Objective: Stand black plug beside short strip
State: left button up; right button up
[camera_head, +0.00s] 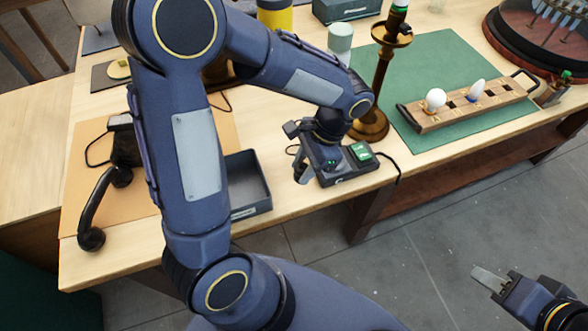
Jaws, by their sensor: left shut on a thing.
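The short strip (345,174) is a dark block with a lit green switch, lying near the table's front edge with a black cord at its right. My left gripper (303,176) points down at the strip's left end, close beside it. It is shut on the black plug, which is mostly hidden by the fingers; a thin dark cord loops beside them. I cannot tell whether the plug touches the table. My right gripper (489,280) is over the floor at the lower right, away from the table, with nothing visible in it; its finger gap is unclear.
An open dark tray (250,206) stands left of the strip. A brass lamp stand (380,80) rises just behind it. A wooden bulb rack (468,105) sits on the green mat (430,55). A black telephone handset (93,208) lies at the left. My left arm hides the table's middle.

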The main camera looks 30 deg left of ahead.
pick_arm(q)
jog(key=a+f, duration=0.1)
jog(key=w+a+f, duration=0.1)
jog(key=f, duration=0.1)
jog(key=shift+w+a+f, duration=0.1)
jog(key=shift+a+f, duration=0.2)
jog(key=shift+a, duration=0.05)
jog(key=shift+w+a+f, duration=0.1)
jog(key=shift+a+f, duration=0.05)
jog(key=shift+f, duration=0.8)
jog(key=shift+a+f, duration=0.1)
jog(key=shift+f, duration=0.8)
jog(key=shift+f, duration=0.25)
jog(key=o, duration=1)
jog(key=shift+r, duration=0.1)
jog(key=shift+c, duration=0.2)
jog(key=shift+r, duration=0.1)
